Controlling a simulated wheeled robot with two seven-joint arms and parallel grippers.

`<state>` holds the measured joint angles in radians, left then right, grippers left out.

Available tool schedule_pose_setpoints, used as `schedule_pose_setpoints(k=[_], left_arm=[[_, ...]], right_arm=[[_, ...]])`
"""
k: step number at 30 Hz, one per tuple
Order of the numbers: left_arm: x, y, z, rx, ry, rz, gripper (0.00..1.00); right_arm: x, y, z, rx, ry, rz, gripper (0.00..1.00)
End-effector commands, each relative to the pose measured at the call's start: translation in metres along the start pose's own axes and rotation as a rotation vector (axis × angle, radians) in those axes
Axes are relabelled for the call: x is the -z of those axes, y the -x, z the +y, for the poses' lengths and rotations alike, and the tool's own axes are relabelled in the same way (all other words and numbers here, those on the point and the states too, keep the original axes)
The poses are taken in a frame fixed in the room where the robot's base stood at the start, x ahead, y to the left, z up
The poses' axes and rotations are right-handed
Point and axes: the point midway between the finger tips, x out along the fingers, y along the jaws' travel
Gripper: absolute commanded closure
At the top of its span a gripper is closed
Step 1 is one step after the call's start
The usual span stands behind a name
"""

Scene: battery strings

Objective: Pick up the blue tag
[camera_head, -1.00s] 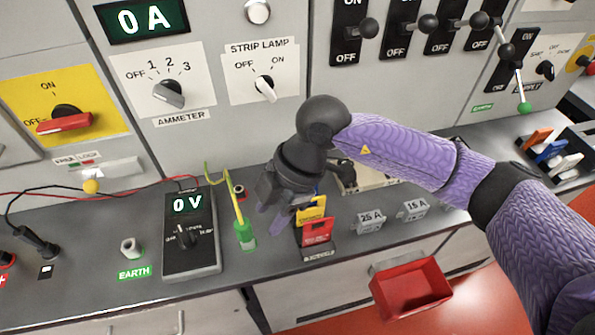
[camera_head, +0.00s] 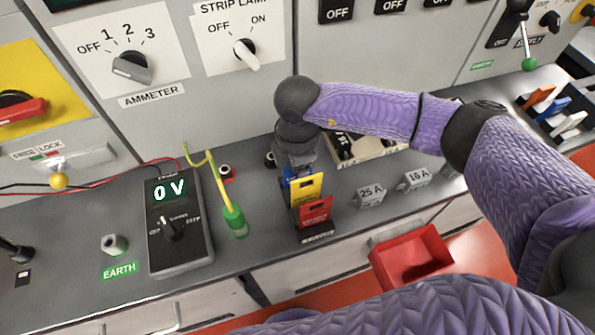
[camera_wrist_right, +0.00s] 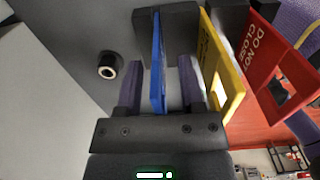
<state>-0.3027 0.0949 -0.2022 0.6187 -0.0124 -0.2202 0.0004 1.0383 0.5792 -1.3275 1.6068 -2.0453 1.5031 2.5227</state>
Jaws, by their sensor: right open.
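The blue tag (camera_wrist_right: 157,62) stands upright in the tag rack, behind the yellow tag (camera_wrist_right: 221,65) and the red tag (camera_wrist_right: 275,75). In the head view only a little of the blue tag (camera_head: 290,176) shows, beside the yellow tag (camera_head: 306,187) and above the red tag (camera_head: 315,212). My right gripper (camera_wrist_right: 160,85) is open, with one finger on each side of the blue tag. In the head view the right gripper (camera_head: 298,165) is over the back of the rack and its fingers are mostly hidden. My left gripper is not in view.
A meter reading 0 V (camera_head: 179,225) and a green-handled probe (camera_head: 235,218) are left of the rack. Fuse blocks marked 25 A (camera_head: 369,194) and 16 A (camera_head: 416,179) are to its right. A red bin (camera_head: 410,258) hangs at the bench front.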

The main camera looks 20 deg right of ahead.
Motion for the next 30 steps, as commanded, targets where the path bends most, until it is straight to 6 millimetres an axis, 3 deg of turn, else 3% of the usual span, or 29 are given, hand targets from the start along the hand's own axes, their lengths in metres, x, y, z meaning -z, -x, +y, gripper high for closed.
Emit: schedule_pose_setpoints(k=[1, 8, 22, 30], left_arm=[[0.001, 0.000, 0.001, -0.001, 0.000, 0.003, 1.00], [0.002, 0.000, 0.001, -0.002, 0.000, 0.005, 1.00], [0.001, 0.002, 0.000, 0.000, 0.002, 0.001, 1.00], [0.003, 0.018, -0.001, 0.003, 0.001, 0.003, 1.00]], right_arm=[[0.000, 0.001, 0.000, 0.000, 0.000, 0.000, 0.51], [0.000, 0.001, 0.000, 0.000, 0.000, 0.001, 1.00], [0.000, 0.005, 0.000, 0.000, 0.001, 0.001, 1.00], [0.000, 0.072, 0.001, -0.003, 0.002, 0.001, 1.00]])
